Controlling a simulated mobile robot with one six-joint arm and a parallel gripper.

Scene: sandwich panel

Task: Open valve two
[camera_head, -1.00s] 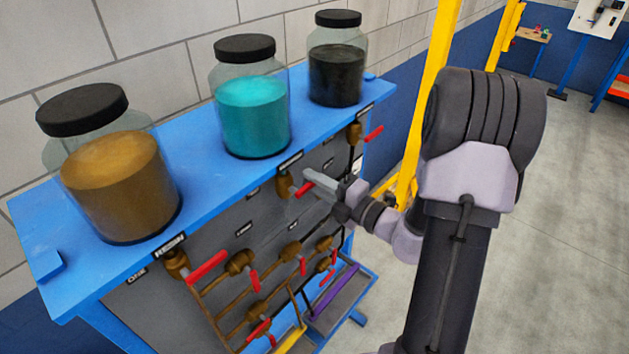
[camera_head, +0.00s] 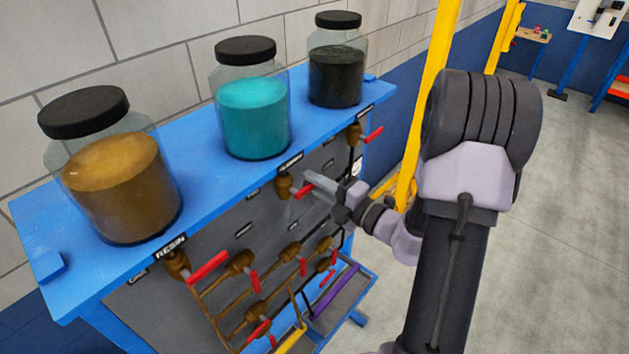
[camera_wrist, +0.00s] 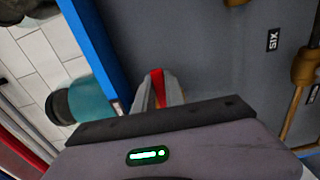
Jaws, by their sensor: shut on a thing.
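The valve under the teal jar, which I take as valve two (camera_head: 285,187), is a brass body on the dark panel just below the blue top. Its red handle (camera_head: 303,191) sticks out to the right. My gripper (camera_head: 312,182) is at this handle, its fingers coming in from the right. In the wrist view my gripper (camera_wrist: 157,88) is shut on the red handle (camera_wrist: 157,78), which shows as a strip between the two grey fingers. The valve body is hidden in the wrist view. The number on its label is too small to read.
Jars of brown (camera_head: 122,190), teal (camera_head: 254,117) and black (camera_head: 336,75) liquid stand on the blue top (camera_head: 203,191). Brass valves with red handles, such as the resin valve (camera_head: 177,265), sit around. A yellow post (camera_head: 428,95) stands behind. Open floor lies right.

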